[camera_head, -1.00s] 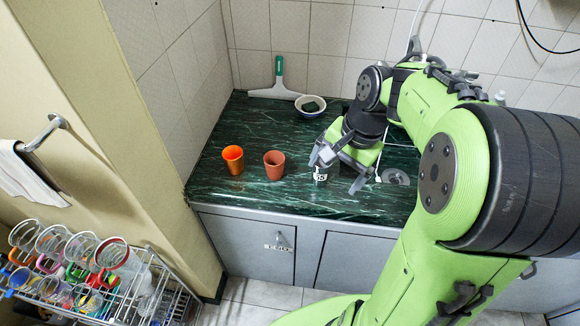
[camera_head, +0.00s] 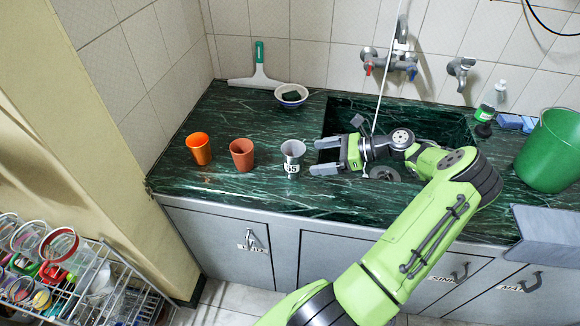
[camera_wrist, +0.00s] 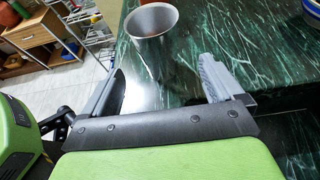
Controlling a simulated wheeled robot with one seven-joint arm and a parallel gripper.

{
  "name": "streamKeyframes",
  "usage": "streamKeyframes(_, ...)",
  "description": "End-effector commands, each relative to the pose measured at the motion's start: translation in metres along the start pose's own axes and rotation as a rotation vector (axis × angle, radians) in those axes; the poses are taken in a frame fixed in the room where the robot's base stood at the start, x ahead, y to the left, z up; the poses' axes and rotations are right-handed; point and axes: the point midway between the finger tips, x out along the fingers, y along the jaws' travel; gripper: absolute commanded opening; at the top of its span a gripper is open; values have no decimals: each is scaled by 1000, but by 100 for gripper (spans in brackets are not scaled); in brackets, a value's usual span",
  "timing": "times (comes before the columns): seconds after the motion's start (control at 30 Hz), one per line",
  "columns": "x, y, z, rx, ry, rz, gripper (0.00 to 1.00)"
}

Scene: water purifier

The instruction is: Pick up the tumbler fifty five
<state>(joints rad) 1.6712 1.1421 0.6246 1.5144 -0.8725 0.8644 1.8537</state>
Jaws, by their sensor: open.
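The tumbler (camera_head: 293,157) is a grey cup with a white label that reads 55 or 65; the first digit is hard to make out. It stands upright on the dark green marble counter. It also shows in the wrist view (camera_wrist: 150,38), beyond the fingertips and roughly between them, with its inside visible from above. My gripper (camera_head: 316,157) is open and empty, just right of the tumbler, its two fingers pointing left at it. In the wrist view my gripper (camera_wrist: 158,76) has its fingers spread, with bare counter between them.
A brown cup (camera_head: 242,155) and an orange cup (camera_head: 199,149) stand left of the tumbler. A bowl (camera_head: 291,96) and a squeegee (camera_head: 259,72) are behind. The sink (camera_head: 440,122) lies right, with a green bucket (camera_head: 550,150) beyond. A dish rack (camera_head: 95,285) stands lower left.

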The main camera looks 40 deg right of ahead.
Motion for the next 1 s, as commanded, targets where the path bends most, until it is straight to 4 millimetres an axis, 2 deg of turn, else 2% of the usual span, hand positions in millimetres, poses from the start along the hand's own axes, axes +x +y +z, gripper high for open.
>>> streamKeyframes(0.03,14,1,-4,-1,1,5,93)
streamKeyframes(0.1,28,1,-4,-1,2,4,93)
streamKeyframes(0.27,46,1,-3,-1,2,2,93)
streamKeyframes(0.5,88,3,-8,-2,2,2,93)
streamKeyframes(0.77,92,3,-5,-1,2,0,93)
streamKeyframes(1.0,91,3,-5,-1,2,0,57)
